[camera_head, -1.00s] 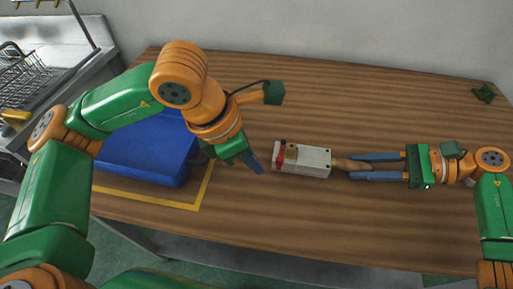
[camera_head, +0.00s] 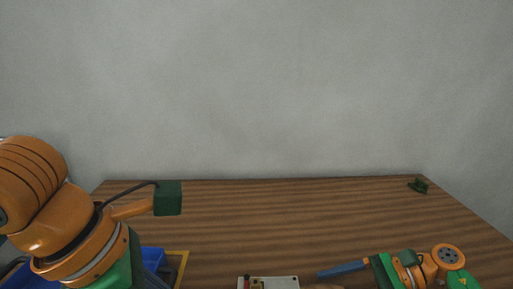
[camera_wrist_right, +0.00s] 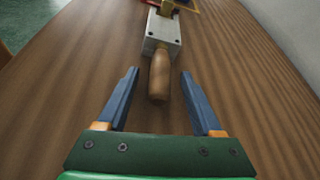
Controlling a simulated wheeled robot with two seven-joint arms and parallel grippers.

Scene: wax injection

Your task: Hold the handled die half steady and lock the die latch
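The die (camera_wrist_right: 163,34) is a pale metal block on the table, with a wooden handle (camera_wrist_right: 159,76) pointing toward my right wrist. A brass-coloured latch piece (camera_wrist_right: 167,8) shows at its far end. In the head view only the die's top strip (camera_head: 278,282) shows at the bottom edge, with a red knob (camera_head: 247,281). My right gripper (camera_wrist_right: 160,74) is open; its blue fingers stand on either side of the handle with gaps on both sides. My left gripper is mostly cut off at the head view's lower left; its fingertips are hidden.
A small green object (camera_head: 418,186) lies at the table's back right corner. The middle and back of the wooden table (camera_head: 290,220) are clear.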

